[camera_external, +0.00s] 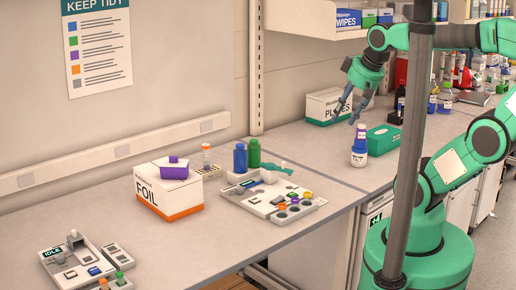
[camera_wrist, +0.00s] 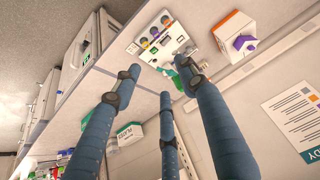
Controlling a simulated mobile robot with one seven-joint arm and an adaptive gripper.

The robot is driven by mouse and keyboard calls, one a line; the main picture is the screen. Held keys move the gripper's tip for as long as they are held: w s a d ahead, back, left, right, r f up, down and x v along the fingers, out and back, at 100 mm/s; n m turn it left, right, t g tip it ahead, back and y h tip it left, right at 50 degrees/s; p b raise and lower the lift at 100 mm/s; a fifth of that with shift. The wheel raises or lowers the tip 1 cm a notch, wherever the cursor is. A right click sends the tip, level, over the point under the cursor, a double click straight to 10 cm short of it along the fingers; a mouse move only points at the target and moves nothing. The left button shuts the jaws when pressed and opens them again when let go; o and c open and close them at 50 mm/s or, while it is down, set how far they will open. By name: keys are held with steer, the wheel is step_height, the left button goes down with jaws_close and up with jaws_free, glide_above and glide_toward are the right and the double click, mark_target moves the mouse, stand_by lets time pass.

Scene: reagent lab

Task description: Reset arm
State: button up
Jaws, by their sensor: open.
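My gripper (camera_external: 352,105) is at the upper right of the external view, above the bench near a white box labelled in green. Its blue-grey fingers are spread open with nothing between them. In the wrist view the open fingers (camera_wrist: 155,92) reach up from the lower part of the picture. Beyond them show the bench top and a white device with coloured caps (camera_wrist: 160,38).
Below my gripper stand a blue bottle with a white label and purple cap (camera_external: 359,152) and a green box (camera_external: 383,139). A FOIL box (camera_external: 168,195) bears a purple block (camera_external: 174,170). A vertical pole (camera_external: 409,150) crosses the view.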

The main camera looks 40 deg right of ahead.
step_height(320, 180, down, 5)
steer(key=b, duration=0.4)
steer(key=shift+f, duration=0.1)
stand_by(1.1)
